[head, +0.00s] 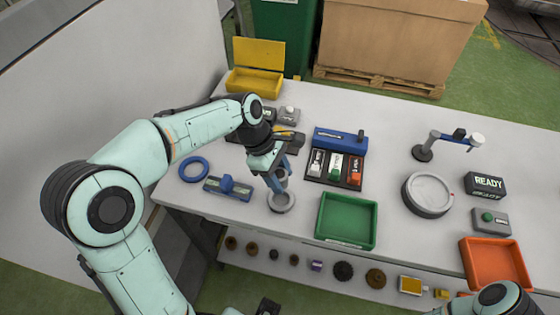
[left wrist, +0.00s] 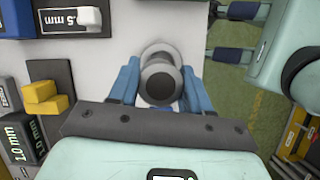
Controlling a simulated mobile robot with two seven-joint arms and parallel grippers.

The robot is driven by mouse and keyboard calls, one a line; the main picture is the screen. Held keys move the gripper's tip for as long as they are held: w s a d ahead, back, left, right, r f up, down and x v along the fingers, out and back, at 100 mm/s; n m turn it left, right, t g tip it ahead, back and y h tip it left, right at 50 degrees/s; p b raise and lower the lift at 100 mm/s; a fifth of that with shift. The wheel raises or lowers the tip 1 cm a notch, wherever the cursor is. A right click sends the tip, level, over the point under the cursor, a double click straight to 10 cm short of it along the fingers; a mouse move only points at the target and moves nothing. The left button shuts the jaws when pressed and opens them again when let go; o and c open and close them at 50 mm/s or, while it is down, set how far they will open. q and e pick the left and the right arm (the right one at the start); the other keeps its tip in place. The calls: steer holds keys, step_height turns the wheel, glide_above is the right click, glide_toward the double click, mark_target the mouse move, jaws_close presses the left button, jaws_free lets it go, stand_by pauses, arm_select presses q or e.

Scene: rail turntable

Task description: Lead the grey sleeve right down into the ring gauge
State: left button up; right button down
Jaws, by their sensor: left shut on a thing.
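My left gripper (head: 279,184) is shut on the grey sleeve (head: 284,175), which stands upright between its blue fingers. In the left wrist view the sleeve (left wrist: 160,81) shows from above as a dark round end with a paler rim. The ring gauge (head: 281,203) is a light grey ring near the table's front edge, directly under the gripper. In the left wrist view its pale rim (left wrist: 153,50) shows behind the sleeve. I cannot tell whether the sleeve's lower end is inside the bore. My right gripper (left wrist: 232,32) shows in the left wrist view, fingers apart and empty.
A blue fixture (head: 228,185) and a blue ring (head: 194,169) lie left of the ring gauge. A gauge-block case (head: 340,143) stands behind right, a green tray (head: 346,221) to the right. The table's front edge is close, with a shelf of parts below.

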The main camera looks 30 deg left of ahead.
arm_select(q)
steer(key=shift+s+d+f, duration=0.35)
steer(key=shift+s+d, duration=0.05)
steer(key=shift+d, duration=0.1)
arm_select(e)
steer(key=shift+s+d+f, duration=0.1)
steer(key=shift+s+d, duration=0.05)
steer(key=shift+d, duration=0.15)
arm_select(q)
steer(key=shift+a, duration=0.1)
